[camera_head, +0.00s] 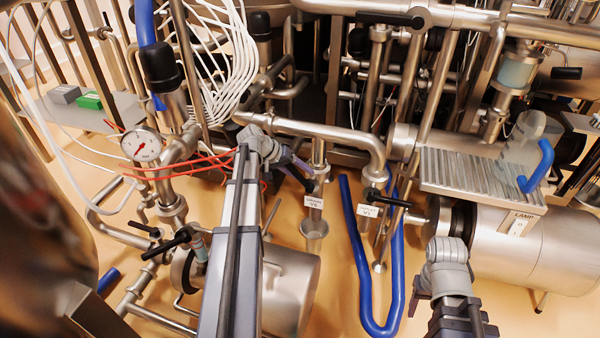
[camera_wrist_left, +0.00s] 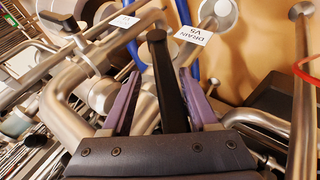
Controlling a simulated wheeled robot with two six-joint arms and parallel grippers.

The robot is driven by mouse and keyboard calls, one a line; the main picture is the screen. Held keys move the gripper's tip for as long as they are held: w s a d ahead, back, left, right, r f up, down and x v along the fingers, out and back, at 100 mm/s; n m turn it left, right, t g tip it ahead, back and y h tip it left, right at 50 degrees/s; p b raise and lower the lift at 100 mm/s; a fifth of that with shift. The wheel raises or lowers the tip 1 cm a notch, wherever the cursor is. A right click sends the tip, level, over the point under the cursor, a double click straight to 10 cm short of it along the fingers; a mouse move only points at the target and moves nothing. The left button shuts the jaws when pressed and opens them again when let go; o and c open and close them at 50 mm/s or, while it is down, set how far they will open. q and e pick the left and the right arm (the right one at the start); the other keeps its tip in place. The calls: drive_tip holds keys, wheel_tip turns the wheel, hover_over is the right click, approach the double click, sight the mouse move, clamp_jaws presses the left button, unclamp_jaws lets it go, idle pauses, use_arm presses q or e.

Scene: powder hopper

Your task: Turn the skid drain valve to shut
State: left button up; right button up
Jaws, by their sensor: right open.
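The drain valve is on a vertical steel pipe (camera_head: 318,172) with a white label (camera_head: 314,202) that reads DRAIN V5 in the left wrist view (camera_wrist_left: 192,36). Its black lever handle (camera_head: 307,184) shows large in the left wrist view (camera_wrist_left: 160,70). My left gripper (camera_head: 294,170) is at this handle. In the left wrist view its two purple fingers (camera_wrist_left: 160,92) stand on either side of the handle, with a gap at the left finger, so it looks open around it. My right gripper (camera_head: 417,291) is mostly hidden by its wrist, apart from any valve.
A second labelled valve (camera_head: 370,211) with a black handle stands close on the right. A blue hose (camera_head: 358,262) loops on the floor beside it. Red wires (camera_head: 200,165) and a pressure gauge (camera_head: 141,146) are to the left. A horizontal pipe (camera_head: 325,131) runs just above the drain valve.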

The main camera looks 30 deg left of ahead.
use_arm(q)
drive_tip(key=p+v, duration=0.6)
drive_tip(key=v, duration=0.1)
drive_tip(key=shift+s+a+r, duration=0.1)
drive_tip(key=shift+s+r, duration=0.05)
drive_tip(key=shift+r, duration=0.15)
drive_tip(key=shift+a, duration=0.1)
drive_tip(key=shift+s, duration=0.1)
drive_tip(key=p, duration=0.6)
approach(291, 165)
drive_tip(key=shift+s+a+r, duration=0.55)
drive_tip(key=shift+s+a, duration=0.15)
drive_tip(key=shift+a, duration=0.15)
